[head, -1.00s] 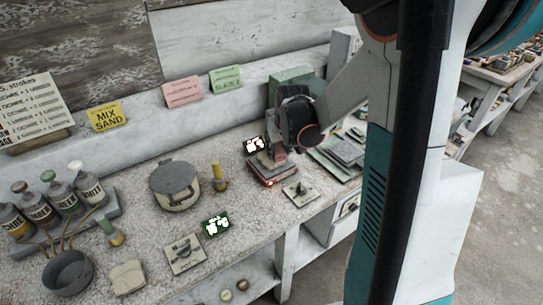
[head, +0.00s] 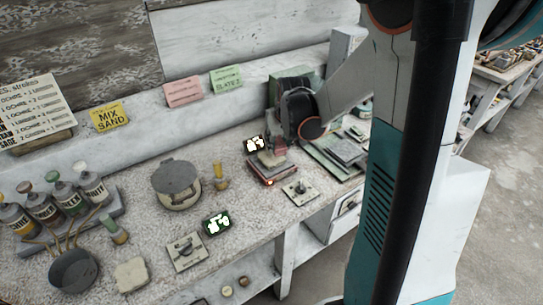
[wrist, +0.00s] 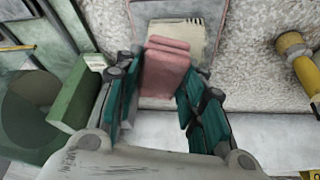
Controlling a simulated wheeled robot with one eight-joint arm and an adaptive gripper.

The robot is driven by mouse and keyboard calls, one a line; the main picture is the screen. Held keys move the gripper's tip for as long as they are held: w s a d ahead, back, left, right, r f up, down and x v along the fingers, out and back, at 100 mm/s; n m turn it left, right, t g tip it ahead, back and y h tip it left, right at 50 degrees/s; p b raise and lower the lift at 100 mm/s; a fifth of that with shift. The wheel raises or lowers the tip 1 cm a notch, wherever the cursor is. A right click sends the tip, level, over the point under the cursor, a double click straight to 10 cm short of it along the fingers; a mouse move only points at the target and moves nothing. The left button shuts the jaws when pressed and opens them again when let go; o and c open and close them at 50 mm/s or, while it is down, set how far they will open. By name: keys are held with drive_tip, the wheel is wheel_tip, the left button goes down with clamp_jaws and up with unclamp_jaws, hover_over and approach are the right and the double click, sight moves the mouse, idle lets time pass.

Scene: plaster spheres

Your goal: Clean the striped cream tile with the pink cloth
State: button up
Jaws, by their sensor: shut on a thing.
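The cream tile (wrist: 198,42) lies under my gripper in the wrist view, with short dark stripes along its far edge. In the head view the tile (head: 268,158) is small, on top of a low device with a red light. The folded pink cloth (wrist: 165,68) is pinched between the teal fingers of my gripper (wrist: 160,95) and covers the tile's middle and left part. In the head view, my gripper (head: 280,144) is directly above the tile. Whether the cloth presses on the tile or hovers just above it, I cannot tell.
A lidded pot (head: 176,184) and a yellow-handled tool (head: 220,176) stand left of the device. A small plate with a knob (head: 299,190) is in front of it. Stacked slabs (head: 342,150) lie to the right. A low wall with cards runs along the back.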

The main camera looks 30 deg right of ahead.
drive_tip(key=shift+r, duration=0.1)
wheel_tip(320, 180, up, 4)
drive_tip(key=p, duration=0.3)
idle(0.6)
